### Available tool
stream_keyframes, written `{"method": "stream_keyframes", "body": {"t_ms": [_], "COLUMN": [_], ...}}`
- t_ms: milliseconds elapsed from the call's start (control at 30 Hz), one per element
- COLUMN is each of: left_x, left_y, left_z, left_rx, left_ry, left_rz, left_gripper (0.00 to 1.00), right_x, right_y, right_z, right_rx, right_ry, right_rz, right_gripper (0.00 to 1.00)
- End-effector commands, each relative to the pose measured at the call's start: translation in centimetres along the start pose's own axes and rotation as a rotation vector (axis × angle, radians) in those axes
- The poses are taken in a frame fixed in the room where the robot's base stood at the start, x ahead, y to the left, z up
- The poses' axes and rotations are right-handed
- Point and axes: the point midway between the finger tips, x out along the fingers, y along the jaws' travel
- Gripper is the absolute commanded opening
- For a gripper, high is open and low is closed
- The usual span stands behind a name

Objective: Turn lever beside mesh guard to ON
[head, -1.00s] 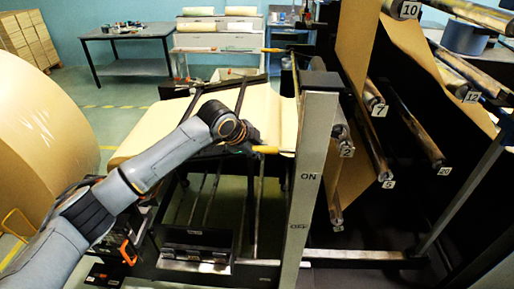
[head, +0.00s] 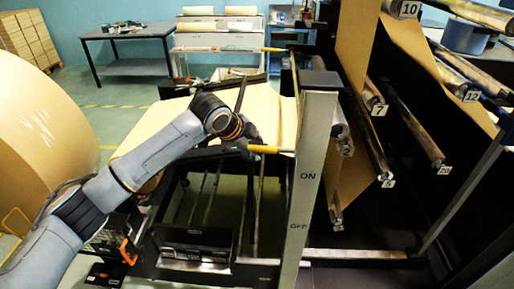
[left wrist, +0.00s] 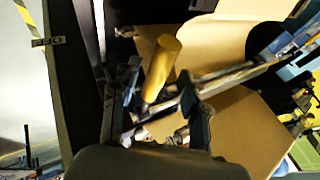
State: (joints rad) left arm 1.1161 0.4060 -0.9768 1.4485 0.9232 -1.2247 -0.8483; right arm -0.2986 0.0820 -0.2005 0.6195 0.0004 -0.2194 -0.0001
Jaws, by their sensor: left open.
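The lever's yellow handle (head: 270,149) sticks out level to the left of a grey post (head: 308,150), above the ON label (head: 307,176) and the OFF label (head: 297,226). My left gripper (head: 249,141) is open at the handle's left end. In the left wrist view the yellow handle (left wrist: 163,68) shows between the spread fingers of my left gripper (left wrist: 163,98). I cannot tell whether they touch it. I cannot make out a mesh guard. My right gripper is not in view.
Numbered rollers (head: 375,150) with hanging brown paper fill the right side. A large kraft roll (head: 55,115) stands at the left. Behind the post is a paper-covered table (head: 175,112). A dark workbench (head: 130,68) stands at the back, with open floor before it.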

Motion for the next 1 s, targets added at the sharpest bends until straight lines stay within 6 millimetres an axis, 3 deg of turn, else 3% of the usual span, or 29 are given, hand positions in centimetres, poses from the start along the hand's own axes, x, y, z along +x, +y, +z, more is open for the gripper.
{"method": "stream_keyframes", "body": {"t_ms": [300, 500, 900, 1000], "left_x": [-6.9, -9.2, -9.7, -8.9], "left_y": [-0.2, -0.1, -0.1, 1.0], "left_z": [0.0, 0.0, 0.0, -0.2], "left_rx": [0.002, 0.000, -0.001, -0.013], "left_ry": [-0.001, 0.000, 0.000, 0.007], "left_rz": [-0.006, -0.004, -0.003, 0.007], "left_gripper": [0.45, 0.45, 0.45, 0.45], "right_x": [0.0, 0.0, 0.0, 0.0], "right_y": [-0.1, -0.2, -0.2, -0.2], "right_z": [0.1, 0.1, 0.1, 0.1], "right_rx": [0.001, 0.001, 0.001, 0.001], "right_ry": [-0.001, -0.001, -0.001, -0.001], "right_rz": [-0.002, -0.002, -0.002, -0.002], "right_gripper": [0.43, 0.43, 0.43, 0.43]}}
